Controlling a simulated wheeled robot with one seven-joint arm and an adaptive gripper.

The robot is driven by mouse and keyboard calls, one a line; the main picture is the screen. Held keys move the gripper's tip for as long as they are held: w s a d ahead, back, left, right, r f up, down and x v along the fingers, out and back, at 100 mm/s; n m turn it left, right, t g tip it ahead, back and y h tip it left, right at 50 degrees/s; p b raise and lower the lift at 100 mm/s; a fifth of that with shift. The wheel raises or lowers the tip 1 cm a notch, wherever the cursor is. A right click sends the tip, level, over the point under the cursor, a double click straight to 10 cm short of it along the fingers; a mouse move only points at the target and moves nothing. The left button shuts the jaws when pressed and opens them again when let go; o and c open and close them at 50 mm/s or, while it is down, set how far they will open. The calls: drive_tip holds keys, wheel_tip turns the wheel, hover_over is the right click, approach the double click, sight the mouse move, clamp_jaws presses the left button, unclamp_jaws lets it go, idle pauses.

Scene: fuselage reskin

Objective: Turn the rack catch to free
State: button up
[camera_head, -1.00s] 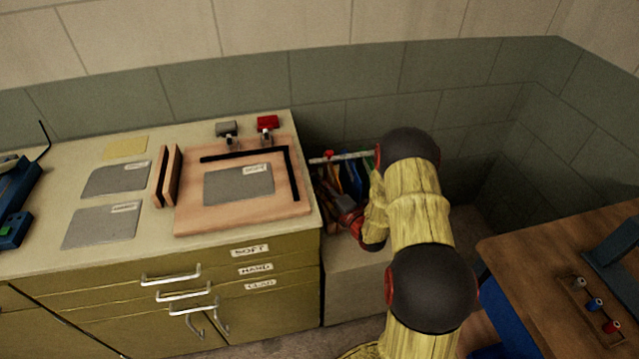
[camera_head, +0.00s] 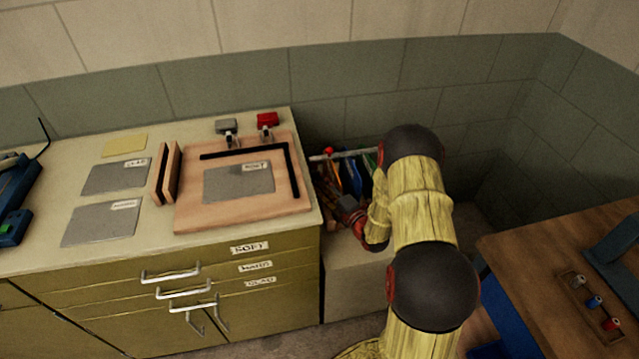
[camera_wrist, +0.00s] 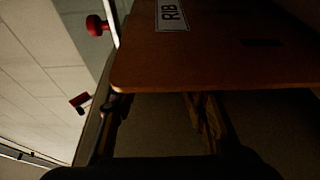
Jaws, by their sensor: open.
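The rack (camera_head: 345,156) stands in the gap right of the cabinet, holding several coloured boards on edge beneath a pale bar. A red knob (camera_head: 328,152), apparently the rack catch, sits near the bar's left end. A red knob also shows at the upper left of the wrist view (camera_wrist: 97,25). My gripper (camera_head: 350,212) is low in front of the boards, below the bar and apart from the knob, partly hidden by my wrist. In the wrist view my gripper (camera_wrist: 163,115) is open, with its dark fingers under an orange-brown board (camera_wrist: 215,60) labelled RIB. Contact with that board cannot be told.
The cabinet top (camera_head: 60,190) at left carries grey sheets and a wooden fixture (camera_head: 240,220) with grey and red clamps. A brown table (camera_head: 540,250) stands at right. Tiled walls close off the back and right. My arm fills the space in front of the rack.

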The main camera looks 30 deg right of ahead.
drive_tip(key=s+d, duration=0.1)
drive_tip(key=s, duration=0.9)
drive_tip(key=shift+s, duration=0.4)
drive_tip(key=shift+d, duration=0.1)
